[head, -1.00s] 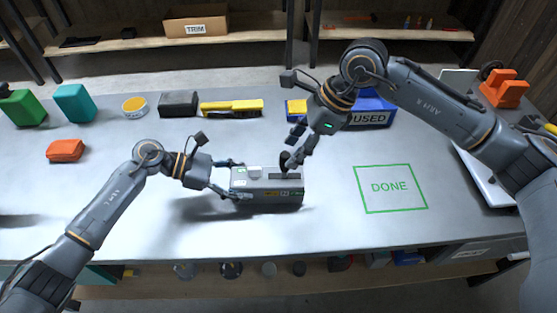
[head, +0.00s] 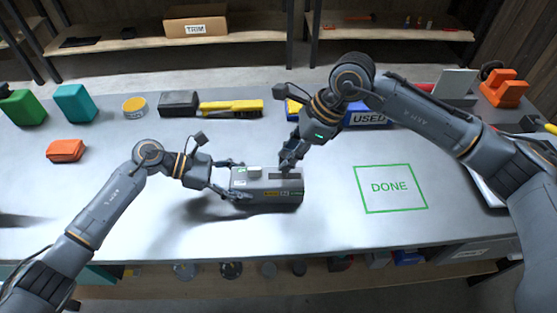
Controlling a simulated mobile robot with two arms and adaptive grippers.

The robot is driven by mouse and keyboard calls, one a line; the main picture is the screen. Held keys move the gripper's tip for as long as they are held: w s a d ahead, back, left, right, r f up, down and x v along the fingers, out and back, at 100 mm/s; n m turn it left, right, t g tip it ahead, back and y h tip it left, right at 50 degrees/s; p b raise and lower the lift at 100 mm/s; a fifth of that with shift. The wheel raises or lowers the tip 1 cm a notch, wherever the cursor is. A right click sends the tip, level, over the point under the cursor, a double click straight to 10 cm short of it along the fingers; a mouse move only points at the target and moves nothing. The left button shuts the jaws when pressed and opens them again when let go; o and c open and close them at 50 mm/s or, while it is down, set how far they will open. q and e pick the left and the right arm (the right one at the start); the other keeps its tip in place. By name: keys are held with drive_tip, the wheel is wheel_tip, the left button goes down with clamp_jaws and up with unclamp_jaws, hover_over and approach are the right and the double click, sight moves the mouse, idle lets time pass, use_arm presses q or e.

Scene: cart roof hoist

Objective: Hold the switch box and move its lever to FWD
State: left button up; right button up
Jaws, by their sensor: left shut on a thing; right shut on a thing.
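The switch box (head: 268,203) is a grey box on the bench, with a dark slot in its top and small coloured labels on its front. My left gripper (head: 236,181) is shut on the box at its left end. My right gripper (head: 288,163) reaches down from the upper right and is shut on the lever above the slot. The lever is mostly hidden by the fingers, and its exact position cannot be told.
A green DONE square (head: 390,188) is marked on the bare bench to the right. A blue USED bin (head: 368,117) stands behind my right arm. A yellow tool (head: 231,107), a black box (head: 178,103) and an orange block (head: 65,151) lie further back and left.

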drive_tip(key=shift+d, duration=0.1)
drive_tip(key=shift+d+f, duration=0.1)
drive_tip(key=shift+d, duration=0.75)
drive_tip(key=shift+d+f, duration=0.15)
drive_tip(key=shift+d, duration=0.6)
drive_tip(key=shift+d+f, duration=0.35)
drive_tip(key=shift+d, duration=0.35)
idle(0.4)
